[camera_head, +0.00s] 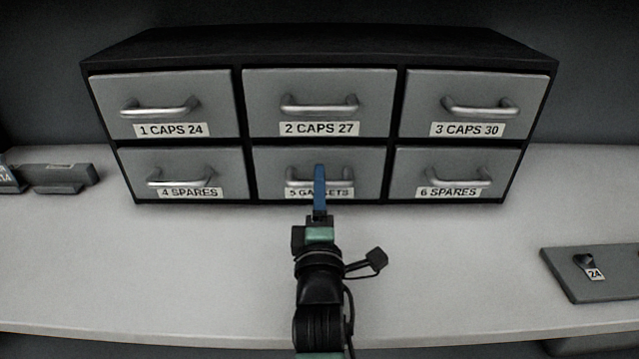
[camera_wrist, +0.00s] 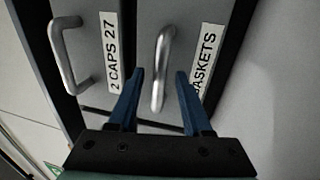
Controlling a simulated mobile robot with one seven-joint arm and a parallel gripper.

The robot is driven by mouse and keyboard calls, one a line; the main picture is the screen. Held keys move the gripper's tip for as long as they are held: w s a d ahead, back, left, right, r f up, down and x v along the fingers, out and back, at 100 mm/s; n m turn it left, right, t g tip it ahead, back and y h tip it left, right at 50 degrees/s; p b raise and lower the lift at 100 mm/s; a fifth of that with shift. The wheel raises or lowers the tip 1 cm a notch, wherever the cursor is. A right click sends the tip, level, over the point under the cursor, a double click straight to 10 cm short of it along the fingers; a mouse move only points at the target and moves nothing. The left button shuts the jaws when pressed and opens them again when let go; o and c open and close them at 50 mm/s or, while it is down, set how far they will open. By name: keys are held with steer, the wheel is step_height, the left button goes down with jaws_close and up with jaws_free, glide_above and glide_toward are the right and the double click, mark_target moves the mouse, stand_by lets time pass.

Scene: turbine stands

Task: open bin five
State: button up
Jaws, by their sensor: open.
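Bin five (camera_head: 265,163) is the grey drawer in the lower middle of the cabinet, labelled "5 GASKETS", and it is shut. Its label is partly covered by my gripper in the head view. Its silver bar handle (camera_wrist: 163,68) shows in the wrist view between my fingers. My gripper (camera_head: 320,170) has blue fingers and is in front of the handle. In the wrist view my gripper (camera_wrist: 159,76) is open, with one finger on each side of the handle's line. I cannot tell whether the fingers touch the handle.
The black cabinet (camera_head: 320,42) holds several other shut drawers, with bin two (camera_head: 318,85) directly above. A grey plate (camera_head: 600,285) with a part tagged 24 lies at the right. Grey blocks (camera_head: 58,178) stand at the left. The white bench top in front is mostly clear.

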steer(key=shift+w+r, duration=0.15)
steer(key=shift+w, duration=0.4)
jaws_close()
stand_by(1.1)
